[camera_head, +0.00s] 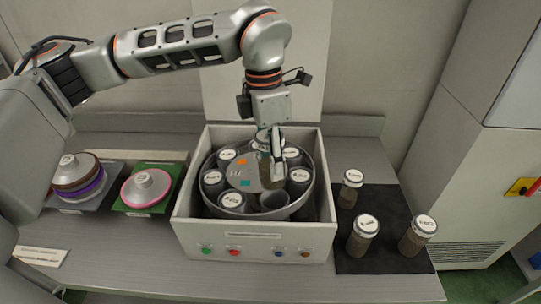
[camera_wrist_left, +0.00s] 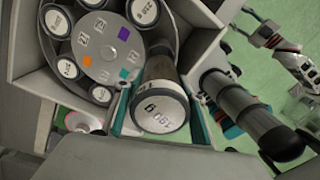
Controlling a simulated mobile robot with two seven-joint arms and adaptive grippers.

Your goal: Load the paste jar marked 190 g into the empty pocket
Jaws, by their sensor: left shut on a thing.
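My left gripper (camera_head: 272,170) is above the round carousel inside the white machine box, with its fingers pointing down. It is shut on a jar with a white lid (camera_wrist_left: 160,112); the lid reads 190 and sits between the two fingers in the left wrist view. In the head view the gripper partly hides this jar. An open, dark pocket without a lid (camera_head: 270,201) shows at the front of the carousel (camera_head: 243,172). Other pockets around the hub hold several white-lidded jars (camera_head: 213,178). My right gripper is not seen.
Three white-lidded jars (camera_head: 363,235) stand on a black mat (camera_head: 375,262) right of the box (camera_head: 256,258). Stacked discs (camera_head: 77,180) and a pink-rimmed disc (camera_head: 146,188) lie left of it. The bench front (camera_head: 140,270) is mostly clear.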

